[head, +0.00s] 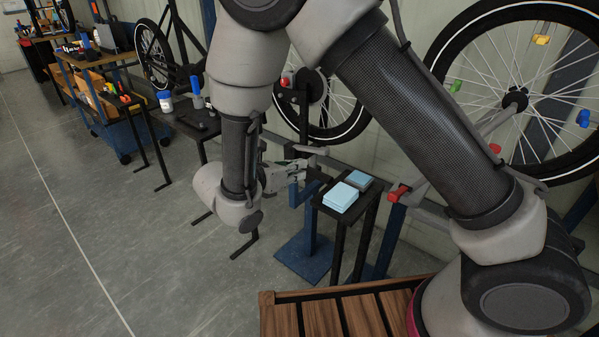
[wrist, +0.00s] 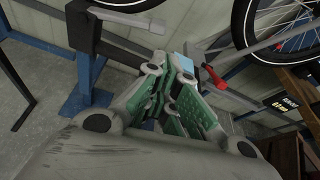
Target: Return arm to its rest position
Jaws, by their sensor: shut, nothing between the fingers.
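My arm spans the head view from the lower right, over the top, and down to the middle. My gripper (head: 307,163) points right, near the left edge of a small black stand holding light blue boxes. In the wrist view, my gripper (wrist: 165,75) has its green-padded fingers drawn together, with nothing held between them. A bit of light blue box (wrist: 181,66) shows just past the fingertips. The fingers hide most of the stand there, and I cannot tell from that view how far apart they are.
The light blue boxes (head: 341,197) sit beside a darker blue-grey box (head: 358,179). A red-handled clamp (head: 399,193) and a bicycle wheel (head: 515,97) are at the right. A slatted wooden surface (head: 322,314) is in front. Open grey floor (head: 90,230) lies left.

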